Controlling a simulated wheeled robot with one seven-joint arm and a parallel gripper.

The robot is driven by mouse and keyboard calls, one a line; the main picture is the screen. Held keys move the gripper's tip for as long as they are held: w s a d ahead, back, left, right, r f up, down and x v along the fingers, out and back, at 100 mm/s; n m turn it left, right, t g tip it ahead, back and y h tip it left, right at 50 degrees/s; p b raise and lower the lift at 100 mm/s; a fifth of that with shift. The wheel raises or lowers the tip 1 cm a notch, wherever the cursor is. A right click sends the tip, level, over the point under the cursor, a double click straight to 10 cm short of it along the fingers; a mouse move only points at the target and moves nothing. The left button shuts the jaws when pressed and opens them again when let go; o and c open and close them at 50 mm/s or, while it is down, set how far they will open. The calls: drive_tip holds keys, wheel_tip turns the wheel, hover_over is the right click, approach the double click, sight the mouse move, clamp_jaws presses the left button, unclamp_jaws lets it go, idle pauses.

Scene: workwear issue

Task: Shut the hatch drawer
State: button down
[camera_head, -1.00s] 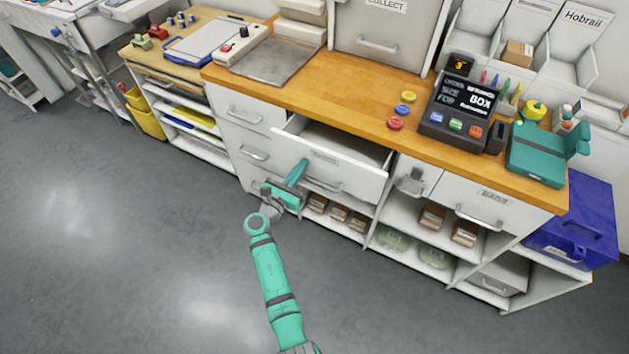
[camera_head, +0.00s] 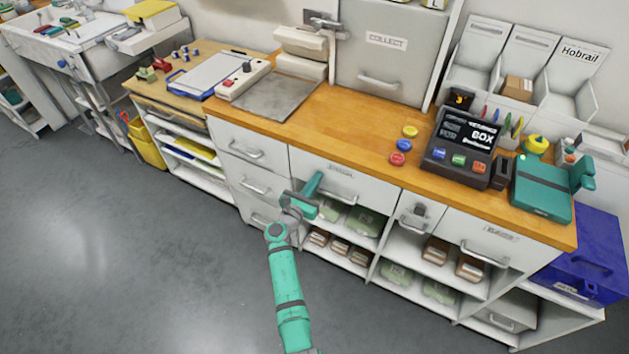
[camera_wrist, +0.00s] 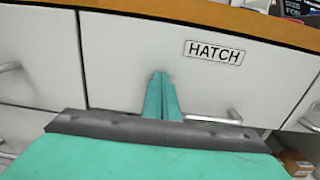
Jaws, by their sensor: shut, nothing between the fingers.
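The hatch drawer (camera_head: 365,188) is a white drawer front under the wooden counter. Its front looks flush with the cabinet, and no open interior shows. In the wrist view its front (camera_wrist: 120,75) carries a HATCH label (camera_wrist: 214,52) and a silver bar handle (camera_wrist: 215,118). My teal gripper (camera_head: 316,178) is at the left part of this front; in the wrist view its shut fingers (camera_wrist: 160,78) point at the front, left of the handle. They are empty. I cannot tell whether the fingertips touch the front.
A column of drawers (camera_head: 250,150) is on the left. A small locked-looking door (camera_head: 417,212) and another drawer (camera_head: 475,235) are on the right. Open shelves with packages (camera_head: 340,248) lie below. The grey floor (camera_head: 130,260) in front is clear.

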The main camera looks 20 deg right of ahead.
drive_tip(key=shift+s+d+r, duration=0.1)
drive_tip(key=shift+d+r, duration=0.05)
drive_tip(key=shift+d, duration=0.6)
drive_tip(key=shift+a, duration=0.25)
drive_tip(key=w+a+v, duration=0.1)
drive_tip(key=v, duration=1.3)
drive_tip(key=s+a+f+m+y, duration=0.3)
drive_tip(key=s+f+m+y, duration=0.15)
drive_tip(key=s+f, duration=0.7)
drive_tip(key=s+a+f+m+y, duration=0.1)
drive_tip(key=s+a+m+y, duration=0.2)
drive_tip(key=s, duration=0.5)
drive_tip(key=s+a+f+m+y, duration=0.1)
drive_tip(key=s+a+m+y, duration=0.15)
drive_tip(key=s, duration=0.55)
drive_tip(key=s+a+r+m+y, duration=0.25)
drive_tip(key=s+r+m, duration=0.5)
drive_tip(key=s, duration=0.45)
drive_tip(key=s+r+m+t, duration=0.1)
drive_tip(key=s+r+m, duration=0.3)
drive_tip(key=r, duration=0.3)
drive_tip(key=s+r+m+t, duration=0.1)
drive_tip(key=s+r+m, duration=0.3)
drive_tip(key=r, duration=0.3)
drive_tip(key=shift+s+r+m, duration=0.3)
drive_tip(key=shift+s+m, duration=0.1)
drive_tip(key=shift+m, duration=0.45)
